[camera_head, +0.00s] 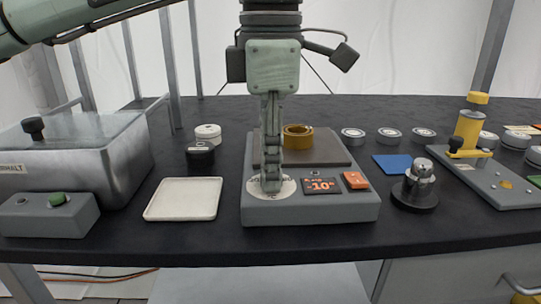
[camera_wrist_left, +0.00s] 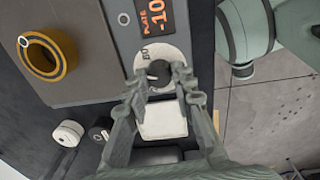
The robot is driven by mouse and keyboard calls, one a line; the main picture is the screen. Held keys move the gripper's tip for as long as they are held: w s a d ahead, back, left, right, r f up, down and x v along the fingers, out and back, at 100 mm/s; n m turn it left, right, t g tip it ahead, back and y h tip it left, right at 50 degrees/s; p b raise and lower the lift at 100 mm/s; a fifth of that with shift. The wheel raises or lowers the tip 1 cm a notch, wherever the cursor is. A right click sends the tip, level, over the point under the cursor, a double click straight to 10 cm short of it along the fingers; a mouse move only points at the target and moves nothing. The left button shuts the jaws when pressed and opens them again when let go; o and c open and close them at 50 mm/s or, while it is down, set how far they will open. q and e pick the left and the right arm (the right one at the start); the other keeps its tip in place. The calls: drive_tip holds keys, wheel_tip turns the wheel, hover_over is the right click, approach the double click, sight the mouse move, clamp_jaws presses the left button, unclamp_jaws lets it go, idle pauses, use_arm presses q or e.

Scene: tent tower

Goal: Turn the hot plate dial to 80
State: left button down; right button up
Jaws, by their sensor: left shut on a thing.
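The grey hot plate (camera_head: 310,212) stands near the front of the black table. Its display (camera_head: 321,186) reads about -10 in orange; the wrist view also shows PLATE and -10 on the display (camera_wrist_left: 153,18). The dial's white scale disc (camera_head: 287,190) lies left of the display. My left gripper (camera_head: 271,186) points straight down over it. In the left wrist view my left gripper's fingers (camera_wrist_left: 162,84) are shut on the dark dial knob (camera_wrist_left: 158,72), one on each side. The fingers hide much of the knob and scale. My right gripper is not in view.
A brass ring (camera_head: 297,138) sits on the plate's dark top. An orange switch (camera_head: 355,180) is right of the display. A white tray (camera_head: 184,199) lies left, a chrome-topped black knob (camera_head: 417,186) stands right. A grey box (camera_head: 84,154) is at far left.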

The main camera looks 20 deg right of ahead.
use_arm(q)
drive_tip(key=m+p, duration=0.1)
drive_tip(key=m, duration=0.3)
drive_tip(key=shift+r, duration=0.1)
drive_tip(key=m, duration=0.3)
drive_tip(key=shift+m+p, duration=0.3)
drive_tip(key=shift+m, duration=0.5)
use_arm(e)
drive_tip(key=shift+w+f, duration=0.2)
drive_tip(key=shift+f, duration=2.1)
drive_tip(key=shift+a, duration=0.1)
use_arm(q)
drive_tip(key=c, duration=1.3)
unclamp_jaws()
drive_tip(key=shift+o, duration=0.2)
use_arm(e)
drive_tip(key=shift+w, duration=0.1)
use_arm(q)
drive_tip(key=shift+r, duration=0.1)
wheel_tip(320, 180, up, 12)
drive_tip(key=shift+a, duration=0.25)
